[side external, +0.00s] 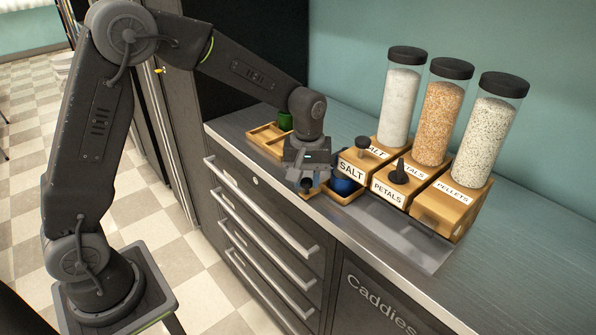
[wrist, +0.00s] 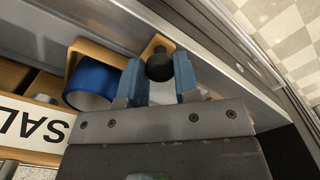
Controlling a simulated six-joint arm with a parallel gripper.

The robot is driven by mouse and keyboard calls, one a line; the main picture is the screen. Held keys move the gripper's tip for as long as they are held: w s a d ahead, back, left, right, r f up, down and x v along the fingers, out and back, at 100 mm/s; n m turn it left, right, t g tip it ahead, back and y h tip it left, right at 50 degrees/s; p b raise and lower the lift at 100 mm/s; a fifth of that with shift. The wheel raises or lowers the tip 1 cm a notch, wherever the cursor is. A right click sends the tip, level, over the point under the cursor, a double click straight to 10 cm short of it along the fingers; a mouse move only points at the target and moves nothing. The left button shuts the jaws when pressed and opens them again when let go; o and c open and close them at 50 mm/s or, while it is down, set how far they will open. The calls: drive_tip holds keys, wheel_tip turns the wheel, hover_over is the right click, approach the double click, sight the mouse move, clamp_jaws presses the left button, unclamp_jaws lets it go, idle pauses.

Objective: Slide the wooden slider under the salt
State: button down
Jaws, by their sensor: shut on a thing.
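The wooden slider (side external: 345,199) lies on the counter in front of the salt dispenser (side external: 352,170), with a blue cup (side external: 343,186) in it. In the wrist view, the slider's wooden end (wrist: 155,45) carries a black knob (wrist: 160,66). My gripper (side external: 309,184) is low over the counter, and its blue fingers (wrist: 158,70) are shut on the knob. The blue cup (wrist: 92,82) sits beside the fingers, close to the SALT label (wrist: 30,127). Whether the slider reaches under the dispenser is hard to tell.
The petals dispenser (side external: 390,192) and pellets dispenser (side external: 447,207) stand right of the salt. A wooden tray (side external: 262,137) with a green cup (side external: 285,121) sits at the counter's left. The counter's front edge is close to my gripper; bare metal lies right.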

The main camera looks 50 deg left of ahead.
drive_tip(key=c, duration=0.9)
unclamp_jaws()
drive_tip(key=shift+o, duration=0.2)
wheel_tip(320, 180, up, 14)
drive_tip(key=shift+f, duration=0.1)
